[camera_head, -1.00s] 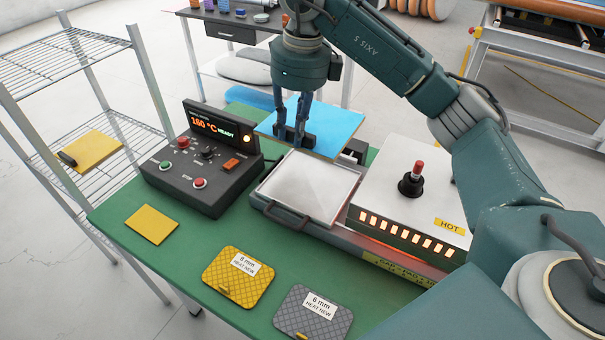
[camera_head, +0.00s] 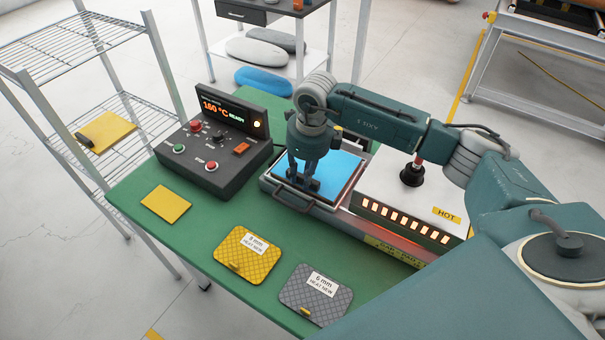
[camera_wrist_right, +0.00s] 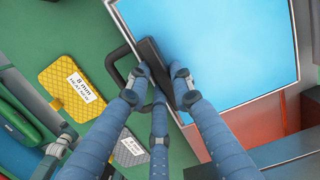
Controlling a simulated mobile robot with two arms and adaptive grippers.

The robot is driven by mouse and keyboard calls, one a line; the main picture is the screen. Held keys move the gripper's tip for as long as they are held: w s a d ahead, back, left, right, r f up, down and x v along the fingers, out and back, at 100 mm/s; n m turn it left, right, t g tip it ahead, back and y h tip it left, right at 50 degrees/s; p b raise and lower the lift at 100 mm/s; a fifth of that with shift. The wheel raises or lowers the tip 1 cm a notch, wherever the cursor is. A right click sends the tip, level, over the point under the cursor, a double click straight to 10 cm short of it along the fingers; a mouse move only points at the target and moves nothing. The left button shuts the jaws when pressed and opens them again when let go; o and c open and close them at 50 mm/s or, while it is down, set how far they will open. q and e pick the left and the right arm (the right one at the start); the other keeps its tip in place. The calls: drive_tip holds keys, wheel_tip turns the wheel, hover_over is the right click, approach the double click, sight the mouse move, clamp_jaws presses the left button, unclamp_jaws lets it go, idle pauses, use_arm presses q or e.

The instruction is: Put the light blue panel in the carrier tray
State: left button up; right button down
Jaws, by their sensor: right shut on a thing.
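The light blue panel (camera_head: 335,173) lies over the carrier tray (camera_head: 269,187), which has a dark handle at its front. In the right wrist view the panel (camera_wrist_right: 225,45) fills the upper right, with the tray's pale rim along its edges. My right gripper (camera_head: 304,188) is at the panel's front left edge. Its fingers (camera_wrist_right: 160,90) are shut on the dark grip bar at that edge. Whether the panel rests fully on the tray floor cannot be told. My left gripper is not in view.
The heater box (camera_head: 400,205), marked HOT with a glowing front, stands right of the tray. A control box (camera_head: 215,155) reading 160 °C READY stands left. A yellow pad (camera_head: 166,204), a yellow plate (camera_head: 246,254) and a grey plate (camera_head: 316,294) lie on the green bench.

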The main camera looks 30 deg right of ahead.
drive_tip(key=shift+f, duration=0.15)
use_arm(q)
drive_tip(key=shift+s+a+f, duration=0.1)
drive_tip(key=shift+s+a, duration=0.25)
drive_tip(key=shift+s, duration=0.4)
use_arm(e)
drive_tip(key=c, duration=1.5)
unclamp_jaws()
drive_tip(key=shift+f, duration=0.1)
drive_tip(key=shift+r, duration=0.25)
drive_tip(key=shift+r+b, duration=0.25)
drive_tip(key=shift+b, duration=0.05)
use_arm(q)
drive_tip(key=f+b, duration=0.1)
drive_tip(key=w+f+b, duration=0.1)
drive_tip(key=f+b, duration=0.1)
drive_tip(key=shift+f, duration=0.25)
use_arm(e)
drive_tip(key=r, duration=0.3)
drive_tip(key=s+r, duration=0.1)
drive_tip(key=r, duration=0.7)
drive_tip(key=shift+s+d+r, duration=0.1)
drive_tip(key=shift+s+d, duration=0.1)
drive_tip(key=shift+d, duration=0.1)
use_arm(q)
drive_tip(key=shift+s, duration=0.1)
